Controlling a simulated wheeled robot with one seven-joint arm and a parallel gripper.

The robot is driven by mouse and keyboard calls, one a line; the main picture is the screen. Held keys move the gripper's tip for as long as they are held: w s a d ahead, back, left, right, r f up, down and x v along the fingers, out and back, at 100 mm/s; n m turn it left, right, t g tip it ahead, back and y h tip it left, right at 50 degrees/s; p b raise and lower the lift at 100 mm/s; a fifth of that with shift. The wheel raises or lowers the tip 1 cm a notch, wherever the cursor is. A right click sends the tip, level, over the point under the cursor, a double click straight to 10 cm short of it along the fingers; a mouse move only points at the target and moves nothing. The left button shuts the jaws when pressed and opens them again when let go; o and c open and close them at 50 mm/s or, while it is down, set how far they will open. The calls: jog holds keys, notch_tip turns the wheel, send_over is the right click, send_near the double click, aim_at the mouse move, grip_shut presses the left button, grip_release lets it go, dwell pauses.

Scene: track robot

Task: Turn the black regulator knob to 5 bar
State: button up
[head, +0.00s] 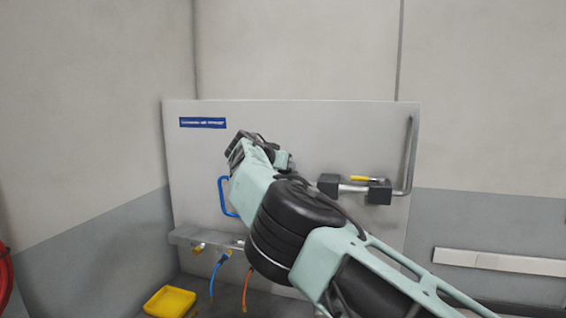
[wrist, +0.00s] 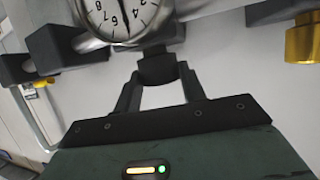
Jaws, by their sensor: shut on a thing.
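The black regulator knob (wrist: 157,66) is at the upper middle of the wrist view, just below the pressure gauge (wrist: 122,15). My gripper (wrist: 159,80) is shut on the knob, with one finger on each side. The gauge is white with black digits and is cut off by the frame's top edge. Its dark needle points down in the picture, around the middle of the visible digits; I cannot read the exact value. In the head view my own arm hides the knob and gauge.
The grey panel (head: 300,125) carries a blue handle (head: 224,196), a yellow-lever valve (head: 365,180) and a vertical pipe (head: 412,150). A brass fitting (wrist: 302,42) is at the wrist view's right. A yellow bin (head: 170,302) stands lower left, near blue and orange hoses.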

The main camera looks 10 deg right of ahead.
jog(key=shift+f+m+g, duration=0.15)
jog(key=shift+m+g, duration=0.15)
jog(key=shift+g, duration=0.1)
jog(key=o, duration=1)
jog(key=b+v, duration=0.8)
jog(key=v, duration=0.9)
jog(key=shift+s+a+f, duration=0.1)
jog(key=shift+a, duration=0.2)
